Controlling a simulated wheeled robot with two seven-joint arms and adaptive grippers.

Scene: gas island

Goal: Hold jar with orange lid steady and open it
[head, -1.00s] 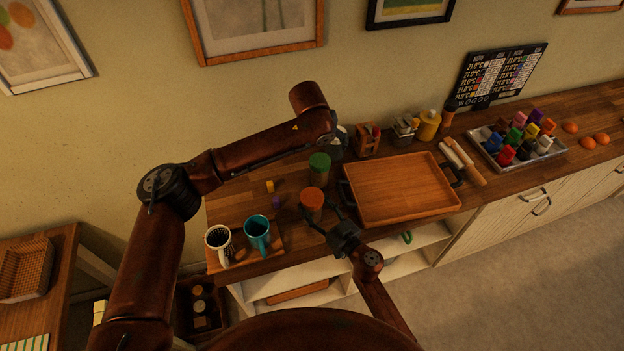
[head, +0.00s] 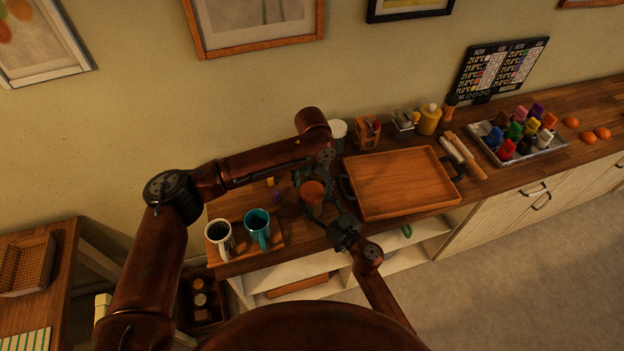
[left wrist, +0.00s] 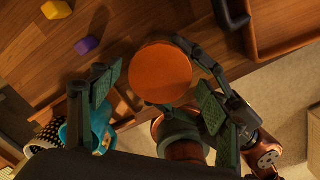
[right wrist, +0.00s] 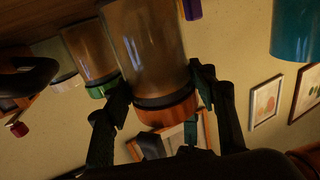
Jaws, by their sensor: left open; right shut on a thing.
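The jar with the orange lid (head: 312,191) stands upright on the wooden counter, left of the tray. My right gripper (head: 325,216) is shut around the jar's clear body, below the lid; the right wrist view shows the jar body (right wrist: 145,45) between its fingers (right wrist: 160,95). My left gripper (head: 312,172) is open above the jar, pointing down. In the left wrist view the round orange lid (left wrist: 160,73) lies between the spread left fingers (left wrist: 155,95), nearer the right one. I cannot tell whether either left finger touches the lid.
A wooden tray (head: 400,182) stands just right of the jar. A patterned mug (head: 219,238) and a teal mug (head: 257,229) stand to the left. A yellow block (left wrist: 56,9) and a purple block (left wrist: 87,45) lie nearby. A green-lidded jar (right wrist: 85,50) stands close behind.

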